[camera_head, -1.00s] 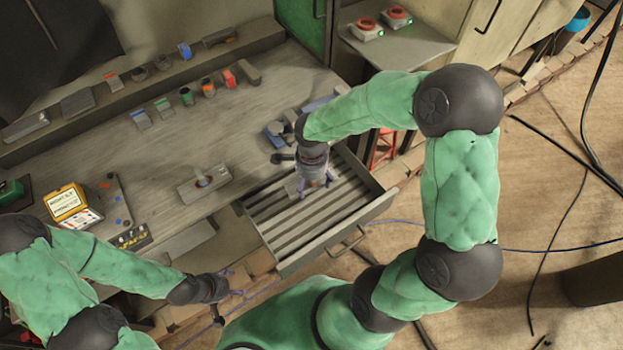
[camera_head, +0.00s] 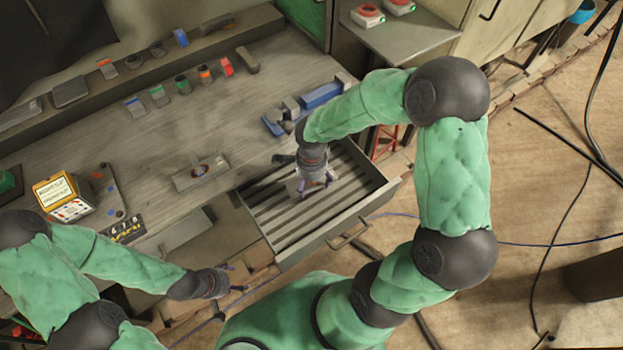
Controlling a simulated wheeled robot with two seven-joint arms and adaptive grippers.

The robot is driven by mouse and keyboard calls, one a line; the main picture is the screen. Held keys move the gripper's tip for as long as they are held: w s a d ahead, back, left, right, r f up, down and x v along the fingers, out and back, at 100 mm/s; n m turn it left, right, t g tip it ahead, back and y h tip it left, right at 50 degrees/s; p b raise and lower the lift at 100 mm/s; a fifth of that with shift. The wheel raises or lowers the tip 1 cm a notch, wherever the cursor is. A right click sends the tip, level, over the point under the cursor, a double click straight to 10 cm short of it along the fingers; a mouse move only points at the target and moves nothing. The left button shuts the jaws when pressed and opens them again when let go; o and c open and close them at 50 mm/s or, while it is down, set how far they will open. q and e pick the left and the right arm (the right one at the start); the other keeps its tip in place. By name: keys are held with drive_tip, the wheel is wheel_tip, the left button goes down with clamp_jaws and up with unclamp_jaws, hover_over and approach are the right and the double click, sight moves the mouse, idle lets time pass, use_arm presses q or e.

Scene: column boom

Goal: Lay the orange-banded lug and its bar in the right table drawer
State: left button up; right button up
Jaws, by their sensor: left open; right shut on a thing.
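The right table drawer (camera_head: 341,224) is pulled out, with a slatted floor. My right gripper (camera_head: 314,186) points down into it and is shut on a grey piece (camera_head: 293,187), which shows just left of the fingers. The gripper hides most of this piece, so I see no orange band on it and cannot tell whether it touches the drawer floor. My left gripper (camera_head: 236,279) is open and empty, in front of the table's front edge and left of the drawer.
A grey block with a round post (camera_head: 200,172) stands on the tabletop. Several colour-banded pieces, one with orange (camera_head: 205,74), stand in a row behind it. A yellow box (camera_head: 55,192) is at left. A blue piece (camera_head: 320,95) lies behind the drawer. The drawer's front half is clear.

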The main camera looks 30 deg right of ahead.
sight(311, 197)
drive_tip(key=shift+f+b, duration=0.8)
drive_tip(key=shift+f, duration=0.55)
drive_tip(key=shift+f+b, duration=1.55)
drive_tip(key=shift+b, duration=0.35)
drive_tip(key=o, duration=1.5)
drive_tip(key=shift+o, duration=0.3)
drive_tip(key=shift+f, duration=0.1)
wheel_tip(311, 197, up, 12)
drive_tip(key=shift+r, duration=0.1)
